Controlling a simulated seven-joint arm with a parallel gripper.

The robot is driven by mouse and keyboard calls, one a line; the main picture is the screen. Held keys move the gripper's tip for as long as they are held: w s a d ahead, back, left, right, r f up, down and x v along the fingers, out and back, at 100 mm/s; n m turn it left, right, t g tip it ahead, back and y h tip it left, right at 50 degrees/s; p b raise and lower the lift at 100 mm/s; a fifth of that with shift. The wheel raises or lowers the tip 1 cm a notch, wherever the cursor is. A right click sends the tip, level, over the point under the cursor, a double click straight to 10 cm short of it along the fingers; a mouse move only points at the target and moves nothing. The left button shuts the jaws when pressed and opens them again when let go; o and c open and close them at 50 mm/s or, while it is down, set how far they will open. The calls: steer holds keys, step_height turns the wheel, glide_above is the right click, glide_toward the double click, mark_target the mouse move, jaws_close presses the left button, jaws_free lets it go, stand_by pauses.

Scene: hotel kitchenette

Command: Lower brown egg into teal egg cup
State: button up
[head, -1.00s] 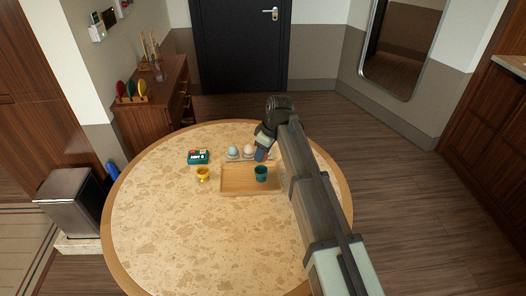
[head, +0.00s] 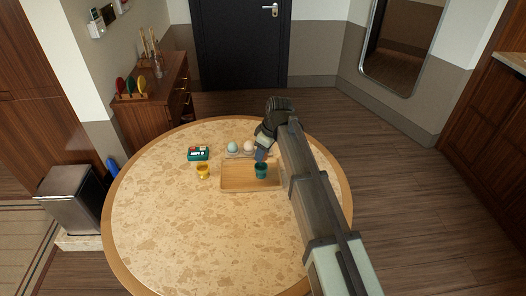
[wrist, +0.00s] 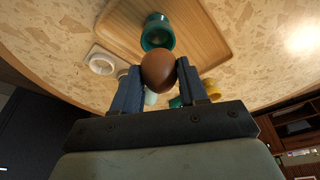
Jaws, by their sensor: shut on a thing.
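The brown egg (wrist: 158,70) is held between the two blue fingers of my gripper (wrist: 160,78), which is shut on it. In the head view my gripper (head: 262,155) is just above and behind the teal egg cup (head: 261,172), and the egg cannot be made out there. The teal egg cup stands upright on the wooden tray (head: 235,186), near its right part. In the wrist view the cup (wrist: 157,30) shows just beyond the egg, whose edge overlaps its rim. I cannot tell whether they touch.
A yellow egg cup (head: 203,172) and a green box (head: 198,153) stand to the left. The front of the round table (head: 200,235) is clear.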

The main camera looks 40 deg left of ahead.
steer(key=shift+f, duration=1.95)
stand_by(1.4)
steer(key=o, duration=0.8)
steer(key=v, duration=1.3)
steer(key=shift+d+r, duration=0.1)
steer(key=shift+r, duration=0.3)
steer(key=shift+w, duration=0.1)
